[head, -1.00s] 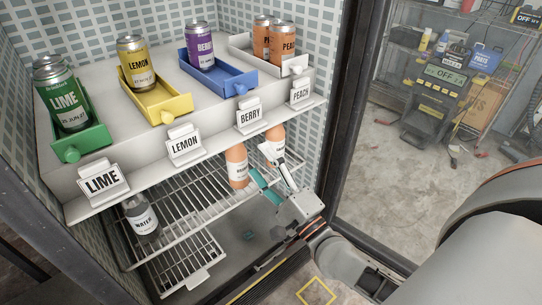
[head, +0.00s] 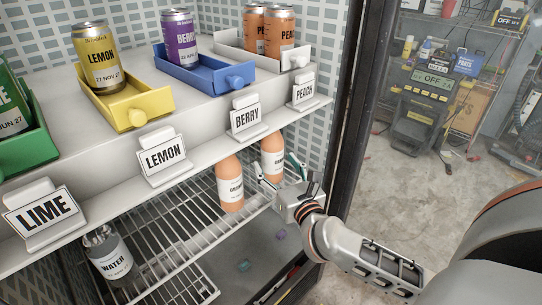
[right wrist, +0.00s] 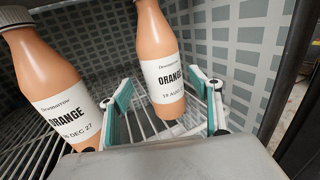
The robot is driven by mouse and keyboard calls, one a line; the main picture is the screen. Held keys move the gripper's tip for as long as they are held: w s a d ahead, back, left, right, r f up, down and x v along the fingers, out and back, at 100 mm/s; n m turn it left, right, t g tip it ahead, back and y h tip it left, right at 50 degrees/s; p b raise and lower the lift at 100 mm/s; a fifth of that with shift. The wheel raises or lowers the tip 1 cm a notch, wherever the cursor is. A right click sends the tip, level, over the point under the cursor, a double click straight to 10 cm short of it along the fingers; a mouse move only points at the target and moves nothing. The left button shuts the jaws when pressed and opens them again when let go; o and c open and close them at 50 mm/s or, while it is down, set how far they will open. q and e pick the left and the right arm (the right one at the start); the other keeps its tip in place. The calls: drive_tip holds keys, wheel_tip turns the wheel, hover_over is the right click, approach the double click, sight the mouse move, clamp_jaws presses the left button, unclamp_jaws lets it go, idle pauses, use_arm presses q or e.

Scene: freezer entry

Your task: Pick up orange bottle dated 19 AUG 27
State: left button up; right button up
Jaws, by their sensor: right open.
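Two orange bottles with white labels stand on the wire shelf under the can ledge. The one dated 19 AUG, year partly hidden (right wrist: 160,62), is the right one in the right wrist view; it also shows in the head view (head: 272,150). My right gripper (right wrist: 163,92) is open, with its teal-padded fingers to either side of this bottle's lower part and the palm short of it. In the head view, the right gripper (head: 279,175) reaches in at the shelf's right end. The other orange bottle (right wrist: 52,85), dated DEC 27 (head: 230,185), stands just left of the gripper. My left gripper is not in view.
A water bottle (head: 110,256) stands on the shelf's left part. Above, the ledge carries label signs and cans in coloured trays, such as the blue tray (head: 205,72).

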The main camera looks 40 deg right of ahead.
sight(277, 163)
drive_tip(key=x, duration=0.3)
drive_tip(key=shift+w+d+f+b, duration=0.1)
drive_tip(key=shift+w+d+b, duration=0.1)
drive_tip(key=shift+d+b, duration=0.15)
drive_tip(key=shift+w+d, duration=0.15)
drive_tip(key=shift+w, duration=0.25)
drive_tip(key=c, duration=1.6)
drive_tip(key=shift+r, duration=0.25)
drive_tip(key=shift+c, duration=0.5)
drive_tip(key=shift+r, duration=0.1)
